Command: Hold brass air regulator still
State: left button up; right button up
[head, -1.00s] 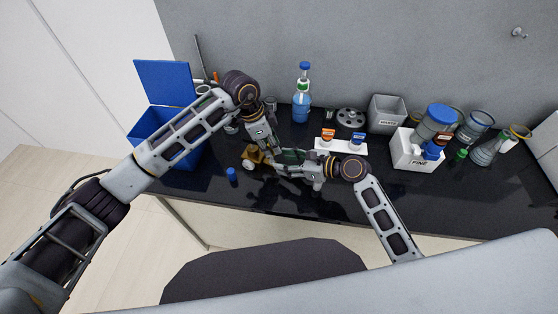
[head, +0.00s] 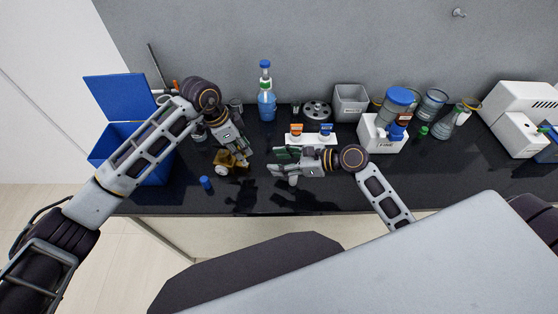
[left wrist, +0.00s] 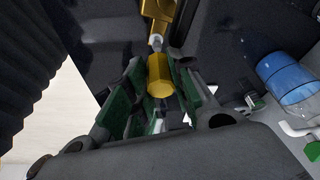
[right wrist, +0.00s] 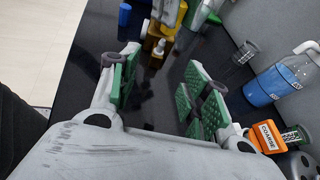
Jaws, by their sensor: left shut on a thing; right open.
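The brass air regulator (head: 232,160) is a gold-coloured fitting with a round white part, on or just above the black bench. My left gripper (head: 238,152) reaches down onto it from above. In the left wrist view, the regulator's hexagonal brass end (left wrist: 160,76) sits between the green-padded fingers, which are shut on it. My right gripper (head: 276,162) is open and empty to the right of the regulator, apart from it. In the right wrist view, the regulator (right wrist: 158,36) shows beyond the spread right fingers (right wrist: 160,85), partly hidden by the left gripper.
A small blue cap (head: 206,184) stands near the bench front. A blue open-lidded bin (head: 105,149) is at left. A blue wash bottle (head: 266,100), a white holder with two small bottles (head: 312,140), a grey box (head: 350,103) and a white box of bottles (head: 381,140) stand behind and right.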

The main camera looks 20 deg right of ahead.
aim_at(236, 163)
jog(key=o, duration=0.6)
jog(key=shift+w+f, duration=0.1)
jog(key=o, duration=0.5)
jog(key=shift+w+a+f, duration=0.2)
jog(key=shift+w+f, duration=0.05)
jog(key=shift+w, duration=0.05)
jog(key=shift+o, duration=0.4)
jog(key=w+a+f+g, duration=0.1)
jog(key=w+a+f+n+g+y, duration=0.1)
jog(key=w, duration=0.1)
jog(key=shift+y, duration=0.3)
jog(key=shift+w+a+f+n+g+y, duration=0.15)
jog(key=shift+w+a+n+g+y, duration=0.15)
jog(key=shift+w+a+n+g, duration=0.2)
jog(key=shift+w+a+f+n+g+y, duration=0.15)
jog(key=shift+w+a+n+g+y, duration=0.2)
jog(key=shift+w, duration=0.25)
jog(key=shift+a+f, duration=0.1)
jog(key=shift+a, duration=0.15)
jog(key=shift+x, duration=4.8)
jog(key=shift+w, duration=0.1)
jog(key=c, duration=1.2)
